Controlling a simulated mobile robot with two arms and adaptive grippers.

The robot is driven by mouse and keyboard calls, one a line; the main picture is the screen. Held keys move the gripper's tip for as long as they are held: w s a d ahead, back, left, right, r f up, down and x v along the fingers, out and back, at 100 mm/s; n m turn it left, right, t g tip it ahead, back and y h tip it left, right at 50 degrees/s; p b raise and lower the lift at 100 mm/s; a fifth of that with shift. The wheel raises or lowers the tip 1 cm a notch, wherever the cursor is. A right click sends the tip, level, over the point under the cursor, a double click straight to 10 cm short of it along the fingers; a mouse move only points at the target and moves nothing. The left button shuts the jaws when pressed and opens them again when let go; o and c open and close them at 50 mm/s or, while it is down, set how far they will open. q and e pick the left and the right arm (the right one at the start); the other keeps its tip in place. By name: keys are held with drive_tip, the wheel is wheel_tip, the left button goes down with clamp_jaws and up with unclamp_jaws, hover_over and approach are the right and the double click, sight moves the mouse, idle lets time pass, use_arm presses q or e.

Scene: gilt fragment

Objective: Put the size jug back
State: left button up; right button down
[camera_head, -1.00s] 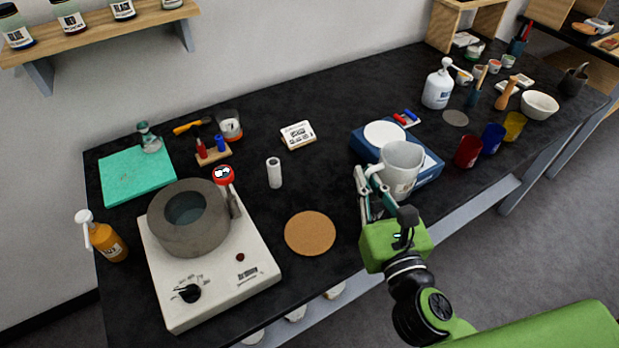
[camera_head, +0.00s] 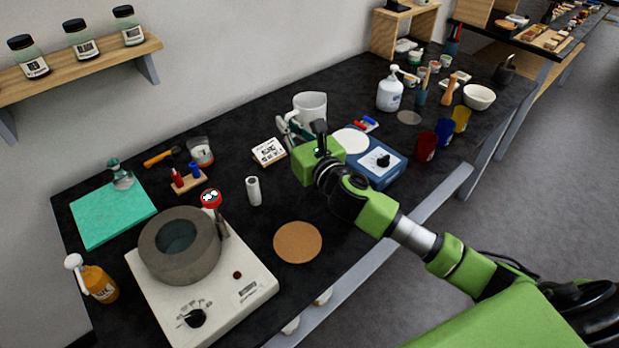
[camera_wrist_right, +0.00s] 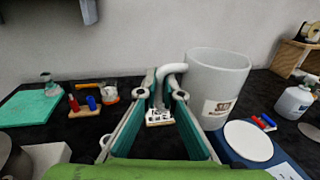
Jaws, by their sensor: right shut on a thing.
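The white size jug (camera_head: 311,104) is upright, held by its handle in my right gripper (camera_head: 290,127). In the right wrist view the jug (camera_wrist_right: 220,80) is right of the fingers, with a label on its front, and its handle is between the fingertips of the gripper (camera_wrist_right: 165,90). It appears raised over the back of the black bench, behind the blue hotplate; how high its base is I cannot tell. My green gripper body hides its lower part in the head view. My left gripper is not in view.
A blue device with a white round plate (camera_head: 351,141) stands right of the gripper. A round cork mat (camera_head: 298,243) lies bare at the front. A white-labelled box (camera_head: 268,152), a white cylinder (camera_head: 253,191) and a grey pot on a white heater (camera_head: 262,289) stand to the left.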

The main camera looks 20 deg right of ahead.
drive_tip(key=shift+w+f, duration=0.15)
drive_tip(key=shift+w, duration=0.1)
drive_tip(key=shift+d+f+b, duration=0.1)
drive_tip(key=shift+f+b, duration=3.25)
drive_tip(key=shift+f, duration=5.35)
drive_tip(key=shift+f, duration=0.15)
drive_tip(key=c, duration=2.2)
unclamp_jaws()
